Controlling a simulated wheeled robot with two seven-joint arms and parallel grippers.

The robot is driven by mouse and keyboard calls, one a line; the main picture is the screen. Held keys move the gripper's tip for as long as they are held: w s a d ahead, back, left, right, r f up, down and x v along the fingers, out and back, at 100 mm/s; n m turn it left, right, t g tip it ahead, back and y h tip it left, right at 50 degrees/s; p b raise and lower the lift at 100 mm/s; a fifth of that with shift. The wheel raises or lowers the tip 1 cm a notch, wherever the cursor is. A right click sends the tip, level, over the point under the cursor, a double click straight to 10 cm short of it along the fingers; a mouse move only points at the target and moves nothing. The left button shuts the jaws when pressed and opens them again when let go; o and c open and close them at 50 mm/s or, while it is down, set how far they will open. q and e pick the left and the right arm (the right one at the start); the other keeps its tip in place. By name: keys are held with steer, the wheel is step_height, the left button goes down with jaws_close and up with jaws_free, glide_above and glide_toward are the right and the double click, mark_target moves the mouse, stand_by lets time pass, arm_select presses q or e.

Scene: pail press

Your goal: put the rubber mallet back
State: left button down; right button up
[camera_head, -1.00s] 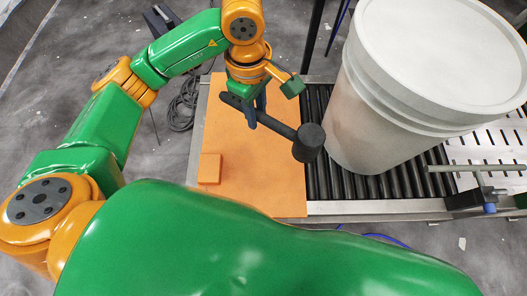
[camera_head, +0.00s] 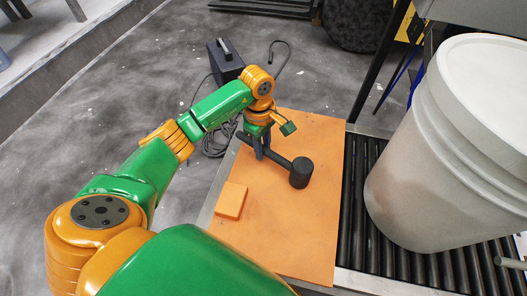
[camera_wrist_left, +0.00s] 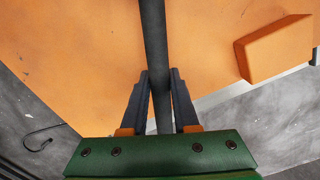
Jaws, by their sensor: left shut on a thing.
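The dark rubber mallet (camera_head: 301,172) is at the orange board (camera_head: 300,235), its cylindrical head to the right and its handle running left. My left gripper (camera_head: 259,152) is shut on the mallet's handle. In the left wrist view the handle (camera_wrist_left: 153,40) passes between the two dark fingers (camera_wrist_left: 160,100). Whether the mallet touches the board or hangs just above it I cannot tell. My right gripper is not in view.
An orange block (camera_head: 230,200) lies on the board's left edge; it also shows in the left wrist view (camera_wrist_left: 272,48). A large white pail (camera_head: 450,150) stands on the black roller conveyor (camera_head: 357,215) at right. A dark box with cables (camera_head: 226,62) is on the floor behind.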

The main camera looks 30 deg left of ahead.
arm_select(q)
steer(key=shift+f, duration=0.35)
steer(key=c, duration=0.7)
jaws_free()
steer(key=shift+o, duration=0.2)
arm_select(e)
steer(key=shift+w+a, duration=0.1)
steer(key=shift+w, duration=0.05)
arm_select(q)
steer(key=shift+r, duration=0.45)
step_height(320, 180, up, 11)
steer(key=p, duration=0.3)
steer(key=shift+a+r, duration=0.2)
steer(key=shift+a, duration=0.15)
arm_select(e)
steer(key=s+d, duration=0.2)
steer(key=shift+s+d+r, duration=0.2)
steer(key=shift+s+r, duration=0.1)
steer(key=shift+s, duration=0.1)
